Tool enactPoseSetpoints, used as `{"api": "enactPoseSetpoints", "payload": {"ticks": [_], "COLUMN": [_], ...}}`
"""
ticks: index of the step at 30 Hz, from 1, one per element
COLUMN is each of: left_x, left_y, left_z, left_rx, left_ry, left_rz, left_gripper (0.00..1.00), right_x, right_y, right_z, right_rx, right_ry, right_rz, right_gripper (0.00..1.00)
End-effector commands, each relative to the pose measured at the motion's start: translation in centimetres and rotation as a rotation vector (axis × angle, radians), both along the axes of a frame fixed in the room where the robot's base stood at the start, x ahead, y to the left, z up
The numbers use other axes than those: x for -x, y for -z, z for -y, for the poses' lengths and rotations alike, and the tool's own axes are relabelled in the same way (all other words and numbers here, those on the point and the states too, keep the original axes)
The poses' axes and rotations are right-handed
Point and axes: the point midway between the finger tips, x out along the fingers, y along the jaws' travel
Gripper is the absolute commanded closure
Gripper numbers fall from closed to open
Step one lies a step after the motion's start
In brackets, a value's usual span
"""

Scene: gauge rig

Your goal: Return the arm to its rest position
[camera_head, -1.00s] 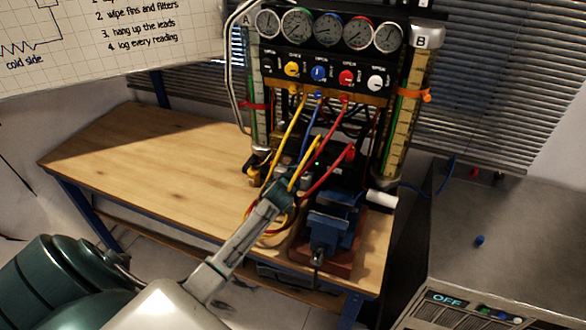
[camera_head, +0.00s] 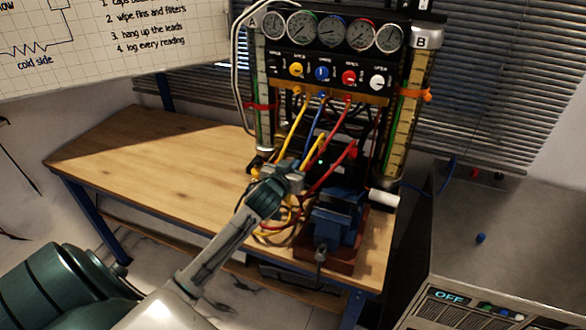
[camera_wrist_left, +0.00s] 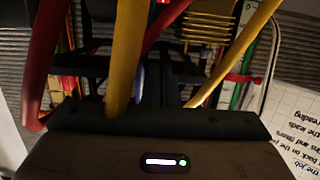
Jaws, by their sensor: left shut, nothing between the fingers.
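My left arm comes in from the lower left of the head view. Its gripper (camera_head: 297,176) is in front of the gauge rig's hoses, above the bench and left of the blue vise (camera_head: 334,218). The fingers look small and partly lost among the hoses; the gripper is shut with nothing held. In the left wrist view the dark gripper body fills the bottom. A yellow hose (camera_wrist_left: 126,50) and a red hose (camera_wrist_left: 42,60) pass close in front of the camera. My right gripper is in neither view.
The gauge panel (camera_head: 330,72) stands behind, between columns A and B. Yellow, blue and red hoses hang in front of it. The wooden bench top (camera_head: 150,165) is clear on the left. A grey unit marked OFF (camera_head: 470,300) stands at the lower right.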

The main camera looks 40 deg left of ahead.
Motion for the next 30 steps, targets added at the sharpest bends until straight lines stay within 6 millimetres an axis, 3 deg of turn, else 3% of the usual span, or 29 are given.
{"api": "enactPoseSetpoints", "payload": {"ticks": [4,19,22,26,30], "left_x": [0.4,0.4,1.1,5.0,13.0], "left_y": [-0.3,-0.2,0.5,4.0,9.1], "left_z": [0.1,0.1,0.5,2.5,5.9], "left_rx": [0.0,0.0,0.0,0.0,-0.006], "left_ry": [0.0,0.0,-0.001,-0.001,0.018], "left_rz": [-0.001,-0.001,-0.027,-0.158,-0.412], "left_gripper": [1.0,1.0,1.0,1.0,1.0], "right_x": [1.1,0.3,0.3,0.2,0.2], "right_y": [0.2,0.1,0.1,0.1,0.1], "right_z": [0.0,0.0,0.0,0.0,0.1], "right_rx": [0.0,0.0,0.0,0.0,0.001], "right_ry": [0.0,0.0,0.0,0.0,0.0], "right_rz": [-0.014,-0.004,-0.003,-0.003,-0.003], "right_gripper": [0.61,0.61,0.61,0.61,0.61]}}
